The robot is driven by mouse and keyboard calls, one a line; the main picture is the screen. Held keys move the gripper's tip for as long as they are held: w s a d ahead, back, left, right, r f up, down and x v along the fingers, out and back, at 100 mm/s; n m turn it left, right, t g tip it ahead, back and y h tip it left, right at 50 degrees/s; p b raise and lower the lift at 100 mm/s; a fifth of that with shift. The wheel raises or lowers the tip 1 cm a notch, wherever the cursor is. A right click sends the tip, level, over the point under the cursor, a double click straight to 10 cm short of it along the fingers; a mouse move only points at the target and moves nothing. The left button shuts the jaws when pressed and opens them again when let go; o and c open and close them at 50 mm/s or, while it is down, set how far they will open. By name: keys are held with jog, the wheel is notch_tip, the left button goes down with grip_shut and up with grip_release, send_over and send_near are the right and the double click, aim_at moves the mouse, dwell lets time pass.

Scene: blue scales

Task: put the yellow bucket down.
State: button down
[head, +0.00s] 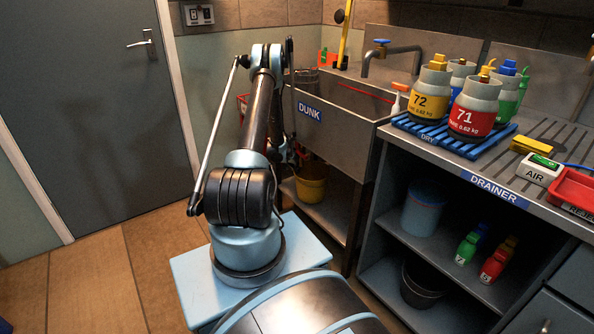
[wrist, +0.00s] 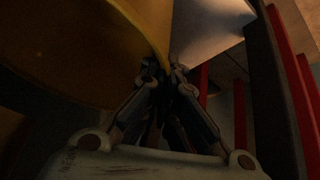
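The yellow bucket (head: 311,187) is in the space under the sink, just right of my arm. In the wrist view the bucket (wrist: 75,50) fills the upper left, close to the camera. My gripper (wrist: 166,72) has its two fingertips close together, with the bucket's edge between them, so it looks shut on the bucket's rim. In the head view my arm hides most of the gripper. I cannot tell whether the bucket's bottom touches the surface below it.
The sink (head: 345,120) marked DUNK is above the bucket, with a leg on the right. Further right, shelves under the drainer counter (head: 480,187) hold a blue bin (head: 424,210) and a black bucket (head: 423,285). Open floor (head: 110,275) lies left. Red bars (wrist: 280,60) stand near the gripper.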

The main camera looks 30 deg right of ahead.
jog(key=c, duration=1.8)
grip_release()
jog(key=shift+a, duration=0.1)
jog(key=v, duration=0.7)
jog(key=shift+r, duration=0.3)
jog(key=shift+a, duration=0.15)
